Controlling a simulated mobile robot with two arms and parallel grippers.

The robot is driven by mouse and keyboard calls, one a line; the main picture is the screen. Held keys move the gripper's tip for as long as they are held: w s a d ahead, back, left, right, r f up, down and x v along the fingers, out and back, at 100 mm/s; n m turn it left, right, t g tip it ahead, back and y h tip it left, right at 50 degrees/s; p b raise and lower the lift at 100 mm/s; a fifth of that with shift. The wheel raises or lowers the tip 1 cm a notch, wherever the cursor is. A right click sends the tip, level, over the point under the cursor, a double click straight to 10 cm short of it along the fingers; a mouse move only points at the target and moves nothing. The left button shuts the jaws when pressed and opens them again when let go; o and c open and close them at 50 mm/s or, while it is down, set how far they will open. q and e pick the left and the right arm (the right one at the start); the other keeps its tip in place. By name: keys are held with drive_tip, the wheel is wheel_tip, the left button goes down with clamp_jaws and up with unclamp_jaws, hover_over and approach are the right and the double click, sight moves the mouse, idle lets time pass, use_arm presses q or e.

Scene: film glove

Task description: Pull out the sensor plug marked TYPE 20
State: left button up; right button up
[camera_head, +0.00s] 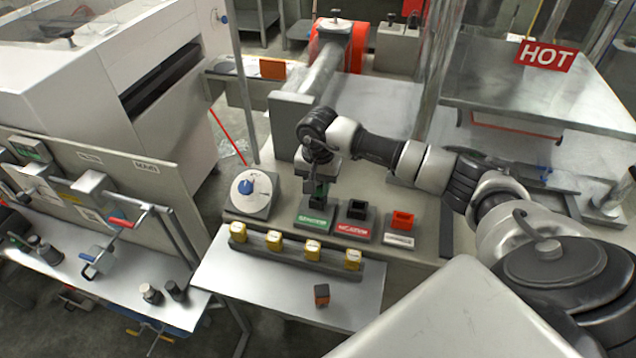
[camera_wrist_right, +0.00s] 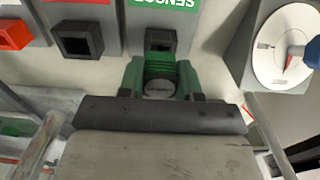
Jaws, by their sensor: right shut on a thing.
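My right gripper (camera_head: 319,192) points down over the socket block with the green label (camera_head: 313,221), left of two similar blocks. It is shut on a green plug, which shows between the fingers in the wrist view (camera_wrist_right: 160,76). The plug's round grey face points toward the wrist camera; no TYPE 20 marking is readable. The black socket (camera_wrist_right: 160,40) of the green-labelled block shows just beyond the plug, with part of its opening visible. I cannot tell whether the plug's tip is still inside it. My left gripper is not in view.
To the right stand a red-labelled block with an empty black socket (camera_head: 357,209) and a block with a red socket (camera_head: 402,219). A dial box (camera_head: 252,196) stands left. Several yellow plugs (camera_head: 283,243) sit in a rack in front.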

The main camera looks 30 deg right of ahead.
drive_tip(key=shift+r+p, duration=0.85)
drive_tip(key=shift+r, duration=1.2)
drive_tip(key=shift+r, duration=0.1)
drive_tip(key=shift+r+p, duration=0.6)
drive_tip(key=shift+r, duration=0.8)
